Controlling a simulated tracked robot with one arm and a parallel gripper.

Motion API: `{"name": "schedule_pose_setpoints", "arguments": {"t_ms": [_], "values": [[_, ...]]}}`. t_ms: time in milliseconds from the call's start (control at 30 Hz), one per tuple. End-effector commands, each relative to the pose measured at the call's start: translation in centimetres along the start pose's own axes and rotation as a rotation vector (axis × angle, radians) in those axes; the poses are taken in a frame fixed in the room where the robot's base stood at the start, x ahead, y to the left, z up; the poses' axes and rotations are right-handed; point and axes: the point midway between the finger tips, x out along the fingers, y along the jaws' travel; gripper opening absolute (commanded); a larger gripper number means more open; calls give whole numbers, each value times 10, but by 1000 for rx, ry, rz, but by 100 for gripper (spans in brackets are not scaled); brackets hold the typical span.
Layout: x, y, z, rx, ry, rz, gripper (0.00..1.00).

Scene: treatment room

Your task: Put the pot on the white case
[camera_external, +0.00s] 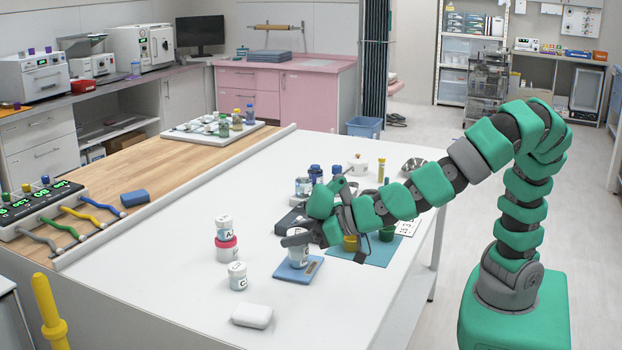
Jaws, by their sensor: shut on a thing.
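A white pot marked C (237,276) stands just behind the case. A pot marked A (223,227) sits on a red-lidded pot (227,250) further back.
Behind my gripper are several bottles (315,174) and a dark item (292,220). A teal mat (372,252) with small cups is to the right. A blue sponge (135,197) and a cable box (38,202) are at left. The white tabletop (170,265) is clear to the left.

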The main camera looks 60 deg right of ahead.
Motion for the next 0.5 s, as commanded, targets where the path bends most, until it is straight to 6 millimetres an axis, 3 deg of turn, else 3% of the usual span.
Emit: {"name": "schedule_pose_setpoints", "arguments": {"t_ms": [200,500], "values": [[-25,2,11,-1,1,-3,19],[-44,6,16,0,2,-3,19]]}}
